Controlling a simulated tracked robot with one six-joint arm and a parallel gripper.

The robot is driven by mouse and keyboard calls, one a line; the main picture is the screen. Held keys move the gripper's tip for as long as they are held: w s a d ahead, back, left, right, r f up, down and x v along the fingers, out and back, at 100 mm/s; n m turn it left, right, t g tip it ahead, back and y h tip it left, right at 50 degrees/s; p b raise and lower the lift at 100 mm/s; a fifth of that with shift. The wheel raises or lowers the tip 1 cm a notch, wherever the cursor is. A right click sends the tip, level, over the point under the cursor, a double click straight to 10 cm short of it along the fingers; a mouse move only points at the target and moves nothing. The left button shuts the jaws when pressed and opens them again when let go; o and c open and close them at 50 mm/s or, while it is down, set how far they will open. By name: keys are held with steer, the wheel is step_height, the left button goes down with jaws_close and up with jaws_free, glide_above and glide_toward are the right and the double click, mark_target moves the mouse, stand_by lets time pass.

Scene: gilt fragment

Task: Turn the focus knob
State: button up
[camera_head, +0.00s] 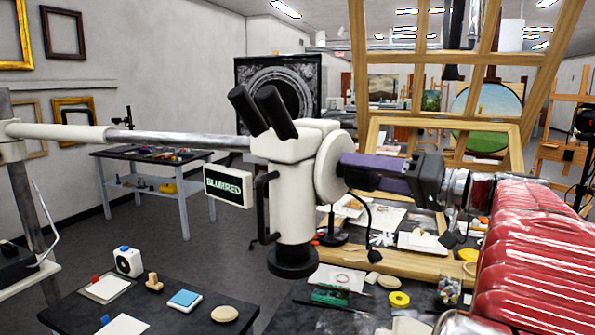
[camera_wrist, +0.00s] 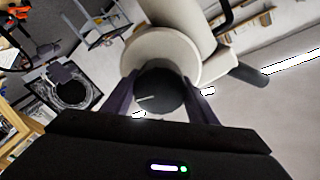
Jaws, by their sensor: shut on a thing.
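A white microscope (camera_head: 295,190) with two black eyepieces hangs on a pale horizontal arm in the head view. A white round disc (camera_head: 333,166) is on its right side. The focus knob (camera_wrist: 158,92) shows in the wrist view as a black round knob with a white line, in front of the pale disc (camera_wrist: 180,50). My gripper (camera_head: 352,172) reaches in from the right, and its purple fingers hide the knob in the head view. In the wrist view my gripper (camera_wrist: 160,108) is shut on the knob, one finger on each side. A small display (camera_head: 228,186) on the microscope reads "BLURRED".
A dark table (camera_head: 200,315) below holds a blue-topped block, a wooden piece and a white device. A wooden easel frame (camera_head: 440,135) stands behind my arm. A bench at the right holds a yellow ring (camera_head: 399,299) and small items.

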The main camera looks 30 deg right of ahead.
steer(key=shift+a, duration=0.15)
steer(key=shift+c, duration=0.4)
steer(key=shift+d+m, duration=0.2)
steer(key=shift+m, duration=0.1)
steer(key=shift+f+m, duration=0.1)
steer(key=shift+m, duration=2.6)
steer(key=o, duration=1.1)
steer(key=shift+c, duration=0.2)
steer(key=v, duration=1.4)
